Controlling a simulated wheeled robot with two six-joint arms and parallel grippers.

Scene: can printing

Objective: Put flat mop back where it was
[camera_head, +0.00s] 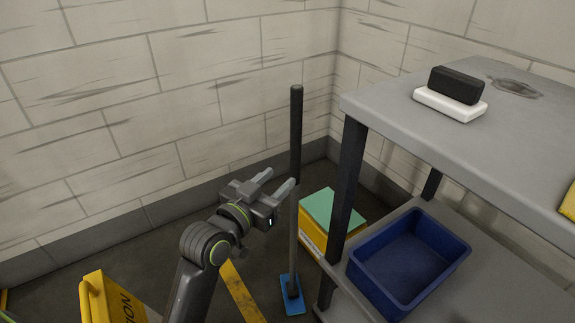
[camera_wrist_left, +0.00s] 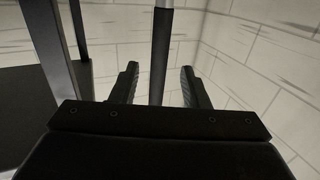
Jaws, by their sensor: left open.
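The flat mop (camera_head: 296,135) stands upright near the wall corner, with a dark grip on top, a grey lower pole and a blue flat head (camera_head: 291,296) on the floor. My left gripper (camera_head: 281,180) is open and empty, with its fingers pointing at the pole near the lower end of the dark grip. In the left wrist view, the mop pole (camera_wrist_left: 160,55) runs between the two open fingers (camera_wrist_left: 158,82). I cannot tell whether either finger touches it. My right gripper is out of view.
A grey shelf table (camera_head: 400,112) stands right of the mop, with a blue bin (camera_head: 440,235) on its lower shelf and a black-and-white block (camera_head: 455,88) on top. A yellow box (camera_head: 313,232) sits behind the mop. A yellow sign (camera_head: 108,298) stands at the lower left.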

